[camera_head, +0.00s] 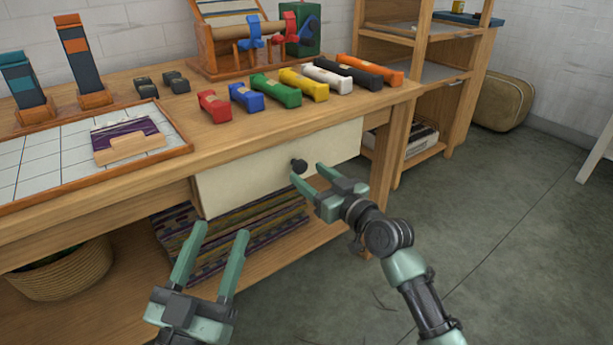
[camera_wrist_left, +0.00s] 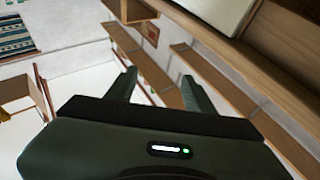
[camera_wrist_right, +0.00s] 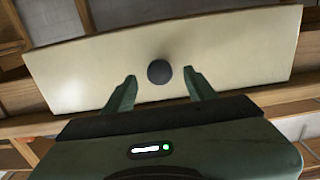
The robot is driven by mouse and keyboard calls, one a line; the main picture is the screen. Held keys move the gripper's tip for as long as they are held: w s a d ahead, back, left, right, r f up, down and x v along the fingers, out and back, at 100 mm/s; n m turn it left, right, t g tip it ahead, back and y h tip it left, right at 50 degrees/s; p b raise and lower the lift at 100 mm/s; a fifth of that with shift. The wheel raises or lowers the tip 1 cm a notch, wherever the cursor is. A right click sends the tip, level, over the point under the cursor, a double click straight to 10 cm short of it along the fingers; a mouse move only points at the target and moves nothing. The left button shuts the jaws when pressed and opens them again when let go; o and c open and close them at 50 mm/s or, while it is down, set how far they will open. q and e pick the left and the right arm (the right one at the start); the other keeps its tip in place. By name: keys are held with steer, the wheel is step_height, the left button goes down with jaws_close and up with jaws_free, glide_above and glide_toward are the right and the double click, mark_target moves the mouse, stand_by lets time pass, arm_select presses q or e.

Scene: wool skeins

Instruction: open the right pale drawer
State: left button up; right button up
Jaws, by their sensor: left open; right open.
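The pale drawer (camera_head: 258,176) is set under the front of the wooden table, with a round dark knob (camera_head: 299,166) on its face. Its front looks flush or nearly flush with the table. My right gripper (camera_head: 308,178) is open at the drawer front, with its fingertips close to the knob. In the right wrist view the knob (camera_wrist_right: 160,71) sits between and just beyond the two open fingers; I cannot tell whether they touch it.
Several coloured wool skeins (camera_head: 303,85) lie in a row on the tabletop above the drawer. Folded striped textiles (camera_head: 262,236) lie on the lower shelf, near a woven basket (camera_head: 62,272). A wooden shelf unit (camera_head: 425,85) stands right.

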arm_select(q)
steer(key=shift+s+r+t, duration=0.35)
steer(key=shift+r+t, duration=0.05)
steer(key=shift+r, duration=0.25)
steer(key=shift+s+r+t, duration=0.3)
steer(key=shift+r+t, duration=0.1)
steer(key=shift+r, duration=0.2)
arm_select(e)
steer(key=shift+x, duration=1.15)
jaws_close()
steer(key=shift+d, duration=0.1)
